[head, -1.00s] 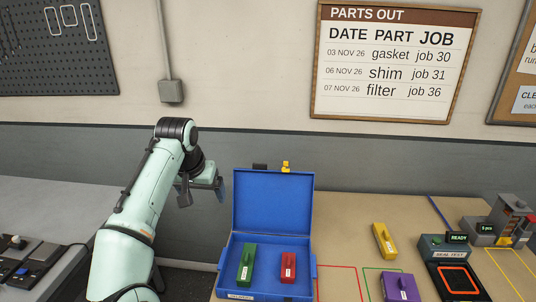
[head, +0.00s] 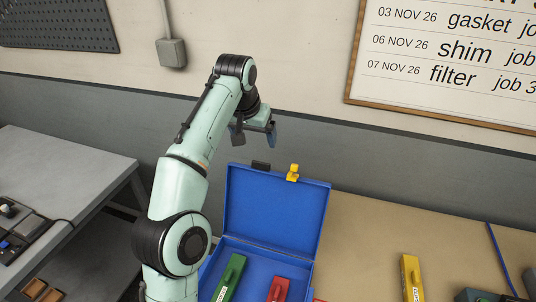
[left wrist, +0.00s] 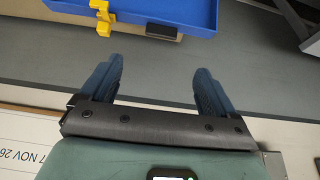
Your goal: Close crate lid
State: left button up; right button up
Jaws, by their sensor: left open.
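The blue crate (head: 264,257) stands on the tan bench with its blue lid (head: 275,212) raised upright at the back. A yellow latch (head: 293,172) sits on the lid's top edge; it also shows in the left wrist view (left wrist: 103,17). A green block (head: 230,278) and a red block (head: 278,289) lie inside the crate. My left gripper (head: 255,134) is open and empty, above and behind the lid's top edge, apart from it. In the left wrist view its two blue fingers (left wrist: 158,88) are spread, with the lid edge beyond them. My right gripper is not in view.
A yellow block (head: 412,277) lies on the bench (head: 375,225) right of the crate. A grey table (head: 65,185) with devices stands at the left. The wall with a parts board (head: 450,65) rises behind the bench.

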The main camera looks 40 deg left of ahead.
pick_arm(q)
jog(key=b, duration=0.2)
send_near(261, 162)
jog(key=f, duration=0.2)
jog(key=b+x, duration=0.1)
jog(key=x, duration=0.4)
jog(key=shift+w+a+f, duration=0.1)
jog(key=shift+w, duration=0.2)
jog(key=shift+w+a+f, duration=0.1)
jog(key=shift+w+f, duration=0.2)
jog(key=shift+f, duration=0.25)
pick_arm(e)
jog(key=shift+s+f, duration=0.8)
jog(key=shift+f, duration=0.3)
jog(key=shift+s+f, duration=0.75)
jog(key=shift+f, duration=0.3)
